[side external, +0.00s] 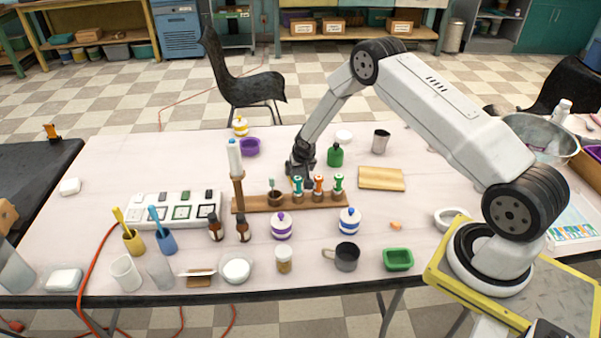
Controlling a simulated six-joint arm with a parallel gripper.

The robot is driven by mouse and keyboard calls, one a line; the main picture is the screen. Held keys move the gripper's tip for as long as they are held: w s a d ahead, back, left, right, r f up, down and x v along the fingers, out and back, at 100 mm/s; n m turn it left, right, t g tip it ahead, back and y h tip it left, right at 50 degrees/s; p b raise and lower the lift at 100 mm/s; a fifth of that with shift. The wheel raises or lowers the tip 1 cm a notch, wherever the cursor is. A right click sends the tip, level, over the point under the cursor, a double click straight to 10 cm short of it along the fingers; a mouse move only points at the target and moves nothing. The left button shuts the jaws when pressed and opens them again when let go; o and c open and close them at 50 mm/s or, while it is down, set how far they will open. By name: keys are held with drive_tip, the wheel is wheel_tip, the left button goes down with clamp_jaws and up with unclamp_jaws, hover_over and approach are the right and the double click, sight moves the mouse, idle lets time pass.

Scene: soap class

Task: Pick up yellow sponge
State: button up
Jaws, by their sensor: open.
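My gripper (301,172) is open and points down at the middle of the table, just behind the wooden rack (255,204). No other clear yellow sponge shows.
The rack holds several upright brushes or stamps and a tall candle-like item (235,160). A green bottle (335,154) stands close right of my gripper. A wooden board (381,178) lies farther right.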

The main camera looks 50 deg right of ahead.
drive_tip(key=shift+x, duration=2.15)
drive_tip(key=shift+s, duration=0.1)
drive_tip(key=c, duration=0.9)
drive_tip(key=shift+r, duration=0.1)
drive_tip(key=shift+r, duration=4.85)
